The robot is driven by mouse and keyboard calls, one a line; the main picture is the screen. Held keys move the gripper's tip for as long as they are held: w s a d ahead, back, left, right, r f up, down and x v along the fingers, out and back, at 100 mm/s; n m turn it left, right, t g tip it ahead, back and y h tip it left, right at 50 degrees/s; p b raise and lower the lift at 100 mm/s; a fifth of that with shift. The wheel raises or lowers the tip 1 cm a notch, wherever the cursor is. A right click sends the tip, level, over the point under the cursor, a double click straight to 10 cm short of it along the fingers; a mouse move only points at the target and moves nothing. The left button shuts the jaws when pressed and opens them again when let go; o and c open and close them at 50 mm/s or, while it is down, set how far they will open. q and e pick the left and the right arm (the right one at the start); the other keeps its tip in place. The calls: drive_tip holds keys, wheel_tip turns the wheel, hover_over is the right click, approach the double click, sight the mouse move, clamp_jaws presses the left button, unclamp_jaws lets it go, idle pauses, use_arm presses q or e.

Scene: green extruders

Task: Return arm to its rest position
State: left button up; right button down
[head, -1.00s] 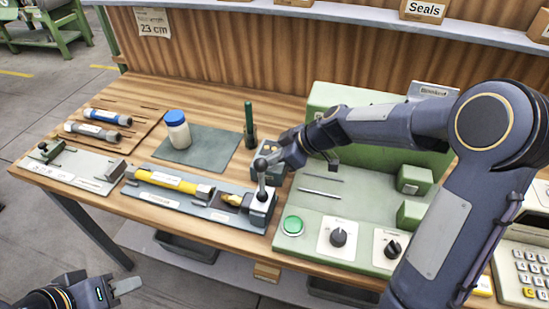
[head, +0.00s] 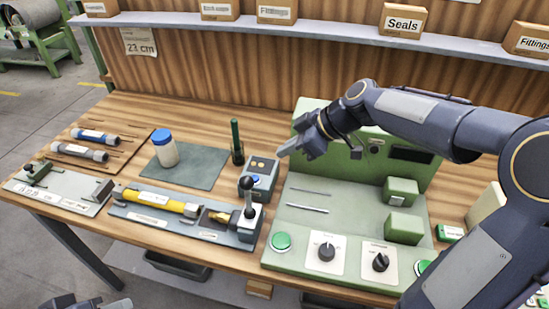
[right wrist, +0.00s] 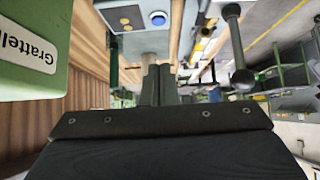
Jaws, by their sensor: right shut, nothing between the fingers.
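My right gripper (head: 281,152) is in the air in front of the green machine (head: 300,235), above and behind the clamp fixture (head: 185,221). It is shut and empty; the right wrist view also shows its closed fingers (right wrist: 158,85). The arm reaches in from the right. A black ball-headed lever (head: 249,203) stands upright at the fixture's right end, apart from the gripper. A yellow cylinder (head: 160,200) lies in the fixture, with a brass tip facing the lever. My left gripper (head: 118,304) is mostly cut off at the bottom edge, so its jaws cannot be judged.
A grey box with a blue button (head: 257,180) stands behind the lever. A blue-capped jar (head: 165,150) and a green pen in a holder (head: 236,145) stand left of it. Green blocks (head: 402,191) sit on the machine. A shelf with labelled boxes (head: 402,20) runs above the bench.

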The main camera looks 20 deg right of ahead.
drive_tip(key=shift+s+d+r, duration=0.15)
drive_tip(key=shift+d+r, duration=0.05)
drive_tip(key=shift+r, duration=0.05)
idle(0.3)
drive_tip(key=s+d+f+m+h, duration=0.1)
drive_tip(key=s+f+m+h, duration=0.1)
drive_tip(key=s+m, duration=0.5)
drive_tip(key=s+d+f+m+t+h, duration=0.1)
drive_tip(key=s+m, duration=0.5)
drive_tip(key=s, duration=1.1)
wheel_tip(320, 180, down, 3)
drive_tip(key=shift+s+d+r+m+h, duration=0.2)
drive_tip(key=shift+m+h, duration=0.2)
drive_tip(key=shift+h, duration=0.1)
